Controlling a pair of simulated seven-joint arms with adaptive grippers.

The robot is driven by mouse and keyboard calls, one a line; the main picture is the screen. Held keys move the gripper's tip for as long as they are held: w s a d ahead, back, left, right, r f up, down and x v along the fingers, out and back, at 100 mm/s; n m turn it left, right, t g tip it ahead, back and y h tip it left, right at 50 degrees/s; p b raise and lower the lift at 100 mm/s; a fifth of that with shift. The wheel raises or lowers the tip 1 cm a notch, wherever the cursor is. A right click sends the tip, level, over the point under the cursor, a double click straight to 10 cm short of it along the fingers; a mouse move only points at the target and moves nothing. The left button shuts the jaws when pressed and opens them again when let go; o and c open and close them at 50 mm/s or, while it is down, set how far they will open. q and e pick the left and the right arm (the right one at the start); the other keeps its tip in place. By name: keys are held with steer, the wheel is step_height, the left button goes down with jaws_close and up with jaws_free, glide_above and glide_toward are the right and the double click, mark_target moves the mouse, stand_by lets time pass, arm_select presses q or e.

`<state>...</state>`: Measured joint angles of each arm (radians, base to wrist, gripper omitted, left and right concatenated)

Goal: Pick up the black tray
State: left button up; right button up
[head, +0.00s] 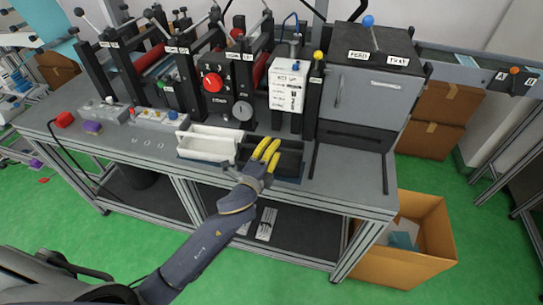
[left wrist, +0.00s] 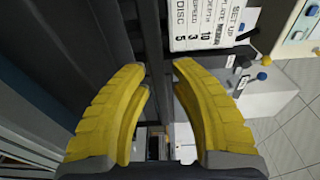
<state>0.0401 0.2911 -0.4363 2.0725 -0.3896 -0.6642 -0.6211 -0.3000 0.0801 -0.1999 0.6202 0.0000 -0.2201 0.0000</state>
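The black tray (head: 288,162) lies on the bench top, right of the white tray (head: 207,143). My left gripper (head: 269,150) has yellow fingers and is at the black tray's left side, covering part of it in the head view. In the left wrist view, the two yellow fingers (left wrist: 162,75) stand apart, with a dark upright strip showing in the gap. I cannot tell whether the fingers touch the tray. My right gripper is not in view.
A machine with rollers, a red knob (head: 212,82) and a gauge stands behind the trays. A cardboard box (head: 437,232) sits on the green floor.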

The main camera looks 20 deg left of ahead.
arm_select(q)
steer(key=shift+c, duration=0.4)
jaws_close()
steer(key=shift+r, duration=0.1)
